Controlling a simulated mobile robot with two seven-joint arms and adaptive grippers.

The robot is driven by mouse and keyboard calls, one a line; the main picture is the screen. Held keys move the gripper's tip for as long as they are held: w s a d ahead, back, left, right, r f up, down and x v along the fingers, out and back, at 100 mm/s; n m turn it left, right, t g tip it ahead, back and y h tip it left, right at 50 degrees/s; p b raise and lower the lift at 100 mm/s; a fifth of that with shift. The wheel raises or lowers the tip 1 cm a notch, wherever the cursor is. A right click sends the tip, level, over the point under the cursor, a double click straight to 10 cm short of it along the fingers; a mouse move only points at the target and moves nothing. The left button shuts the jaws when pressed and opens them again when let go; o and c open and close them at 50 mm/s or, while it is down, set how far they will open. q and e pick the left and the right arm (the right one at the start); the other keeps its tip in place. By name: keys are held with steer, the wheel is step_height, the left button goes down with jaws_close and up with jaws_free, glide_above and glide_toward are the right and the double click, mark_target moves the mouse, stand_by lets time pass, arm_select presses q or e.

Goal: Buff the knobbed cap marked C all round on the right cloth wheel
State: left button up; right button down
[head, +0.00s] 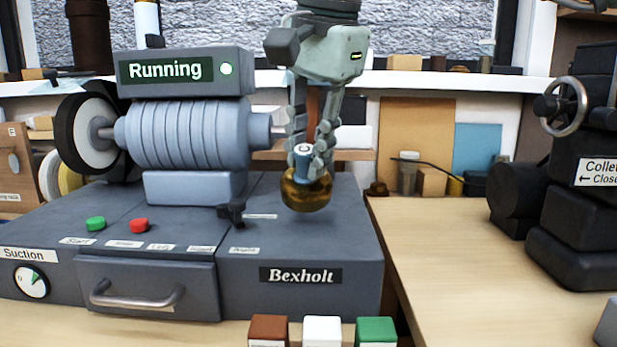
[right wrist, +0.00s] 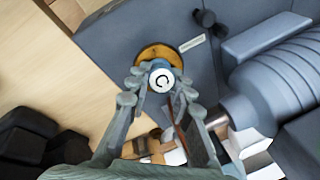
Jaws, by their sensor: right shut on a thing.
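The knobbed cap (head: 307,190) is a rounded brass piece with a blue knob. The knob's white top shows a C in the right wrist view (right wrist: 162,80). My right gripper (head: 312,150) points down with its fingers shut on the blue knob. It holds the cap upright over the right part of the grey buffing machine (head: 330,225); whether the cap touches anything is unclear. The machine's display (head: 172,70) reads "Running" with a green light. I cannot clearly make out the right cloth wheel near the right shaft end (head: 262,131). My left gripper is out of view.
A black-and-white wheel (head: 88,133) is on the left shaft. A dark knob (head: 232,211) stands just left of the cap. Brown (head: 268,329), white (head: 322,329) and green (head: 376,330) blocks sit in front.

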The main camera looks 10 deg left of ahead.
steer(key=shift+s+r, duration=0.1)
steer(key=shift+r, duration=0.05)
steer(key=s+r, duration=0.1)
steer(key=s, duration=0.1)
steer(key=s+r+p, duration=0.1)
steer(key=shift+s+d+r, duration=0.35)
steer(key=shift+d, duration=0.05)
